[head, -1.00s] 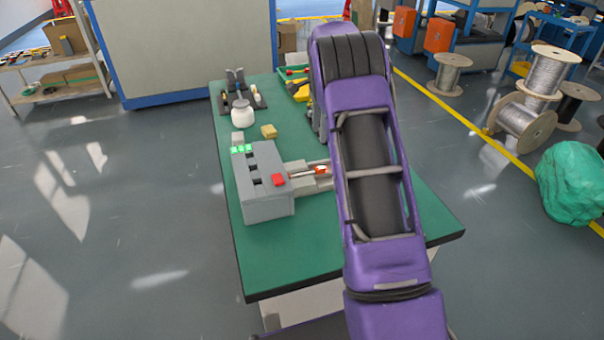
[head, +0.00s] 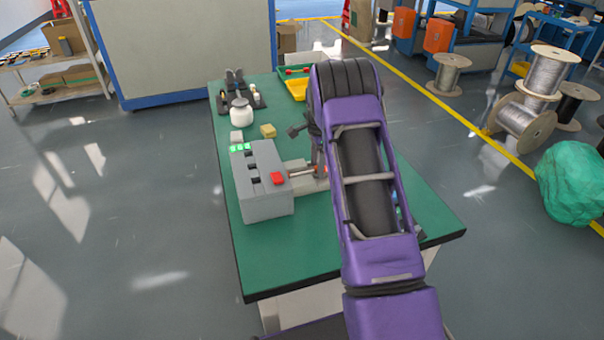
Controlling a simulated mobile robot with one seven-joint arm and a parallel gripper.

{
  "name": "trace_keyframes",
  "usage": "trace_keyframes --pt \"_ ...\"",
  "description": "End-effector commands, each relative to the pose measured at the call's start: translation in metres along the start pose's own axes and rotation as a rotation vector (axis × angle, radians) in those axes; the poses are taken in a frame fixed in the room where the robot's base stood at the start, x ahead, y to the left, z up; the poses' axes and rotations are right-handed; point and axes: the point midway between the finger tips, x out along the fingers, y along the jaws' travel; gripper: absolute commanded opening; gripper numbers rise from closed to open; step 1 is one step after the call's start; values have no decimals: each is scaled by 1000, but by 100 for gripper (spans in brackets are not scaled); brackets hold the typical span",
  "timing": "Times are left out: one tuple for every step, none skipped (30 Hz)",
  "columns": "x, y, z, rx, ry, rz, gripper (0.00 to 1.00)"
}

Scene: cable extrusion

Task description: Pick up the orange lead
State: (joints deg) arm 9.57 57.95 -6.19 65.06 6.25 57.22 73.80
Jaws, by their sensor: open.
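A small patch of orange (head: 322,171), which may be the orange lead, shows at the right end of a pale block beside the grey machine (head: 262,200). Most of it is hidden behind my arm, so I cannot tell its full shape. My gripper (head: 317,158) is mostly hidden behind my purple arm, low over the table near that patch. It is open. I cannot see whether its fingers touch anything.
The green table (head: 300,255) is clear at the front. A white jar (head: 241,114), a yellow block (head: 268,131) and a white block (head: 236,137) stand behind the machine.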

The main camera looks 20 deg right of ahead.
Motion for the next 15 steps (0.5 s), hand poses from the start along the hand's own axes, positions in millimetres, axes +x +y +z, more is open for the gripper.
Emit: trace_keyframes --pt "0 0 0 0 0 0 60" --pt "0 0 0 0 0 0 60" --pt "0 0 0 0 0 0 60" --pt "0 0 0 0 0 0 60" --pt "0 0 0 0 0 0 60" --pt "0 0 0 0 0 0 56" --pt "0 0 0 0 0 0 51" --pt "0 0 0 0 0 0 46" --pt "0 0 0 0 0 0 38" --pt "0 0 0 0 0 0 33" --pt "0 0 0 0 0 0 28" --pt "0 0 0 0 0 0 20" --pt "0 0 0 0 0 0 15" --pt "0 0 0 0 0 0 10" --pt "0 0 0 0 0 0 2"
